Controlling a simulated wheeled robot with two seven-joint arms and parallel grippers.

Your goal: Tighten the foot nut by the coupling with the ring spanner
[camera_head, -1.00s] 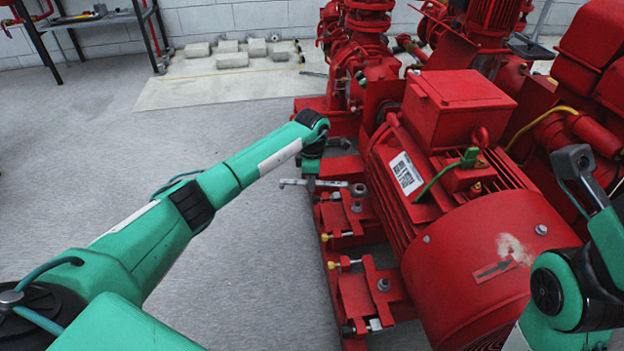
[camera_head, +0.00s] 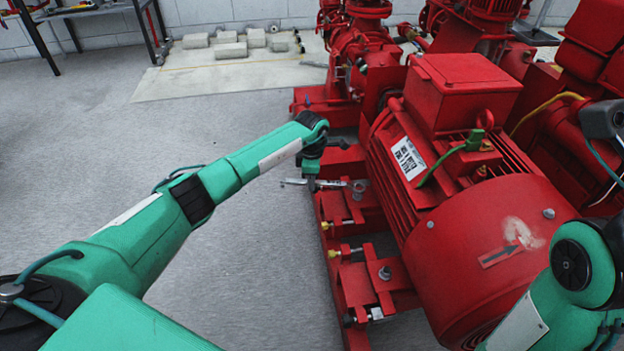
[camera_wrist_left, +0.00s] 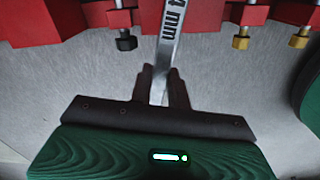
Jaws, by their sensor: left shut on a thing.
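The red motor (camera_head: 468,225) stands on a red base frame, its feet bolted down along the left side. The foot nut by the coupling (camera_head: 359,187) is on the farther foot. My left gripper (camera_head: 312,183) is shut on the ring spanner (camera_head: 331,183), which lies roughly level. Its far end reaches to the nut; I cannot tell whether the ring is around it. In the left wrist view, the spanner (camera_wrist_left: 171,42), marked "4 mm" at the visible end of its print, runs up between my left fingers (camera_wrist_left: 160,88). Its ring is out of that view. My right gripper is out of view.
A nearer foot nut (camera_head: 385,272) and brass-tipped side bolts (camera_head: 333,254) line the frame. Side bolts also show in the left wrist view (camera_wrist_left: 240,40). Grey floor (camera_head: 240,255) is clear left of the frame. Concrete blocks (camera_head: 230,50) lie at the back.

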